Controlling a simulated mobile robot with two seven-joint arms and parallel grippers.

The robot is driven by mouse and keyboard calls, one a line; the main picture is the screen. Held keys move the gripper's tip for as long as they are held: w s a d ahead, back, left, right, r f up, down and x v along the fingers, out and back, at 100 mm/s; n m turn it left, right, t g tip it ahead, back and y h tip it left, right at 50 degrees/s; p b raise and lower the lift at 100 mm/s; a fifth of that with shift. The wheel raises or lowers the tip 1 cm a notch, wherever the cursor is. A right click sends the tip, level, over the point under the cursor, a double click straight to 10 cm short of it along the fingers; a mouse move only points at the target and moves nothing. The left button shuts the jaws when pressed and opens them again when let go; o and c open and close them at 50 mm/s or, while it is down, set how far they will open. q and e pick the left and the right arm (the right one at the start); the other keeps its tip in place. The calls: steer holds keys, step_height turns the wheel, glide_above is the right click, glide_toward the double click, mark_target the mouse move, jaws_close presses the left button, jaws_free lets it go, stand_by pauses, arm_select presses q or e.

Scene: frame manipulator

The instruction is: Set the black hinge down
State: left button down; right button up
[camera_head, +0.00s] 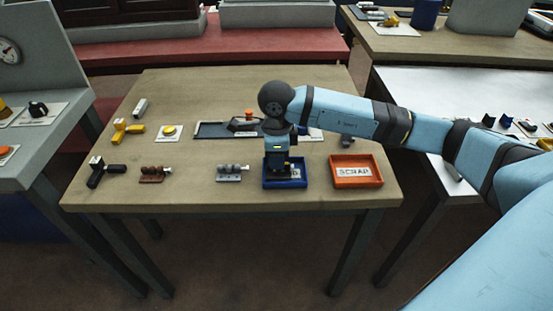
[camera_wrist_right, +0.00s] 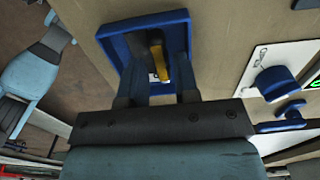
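The blue tray (camera_head: 298,184) stands at the table's front, right of centre, and fills the top of the right wrist view (camera_wrist_right: 113,47). My right gripper (camera_head: 279,174) points down into it. In the right wrist view its two fingers (camera_wrist_right: 158,65) stand apart on either side of a dark piece with a yellow strip (camera_wrist_right: 158,57), inside the tray. This may be the black hinge, but the fingers hide most of it, and I see no clear grip. My left gripper is out of view.
An orange SCRAP tray (camera_head: 357,172) stands just right. A grey part (camera_head: 232,174), a brown part (camera_head: 152,174) and a black-handled part (camera_head: 103,172) lie to the left. A dark flat tray (camera_head: 213,130) lies behind. Bare wood shows between them.

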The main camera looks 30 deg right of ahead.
arm_select(q)
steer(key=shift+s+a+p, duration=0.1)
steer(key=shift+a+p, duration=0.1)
steer(key=shift+p, duration=0.35)
arm_select(e)
step_height(320, 180, up, 11)
steer(key=shift+f, duration=0.2)
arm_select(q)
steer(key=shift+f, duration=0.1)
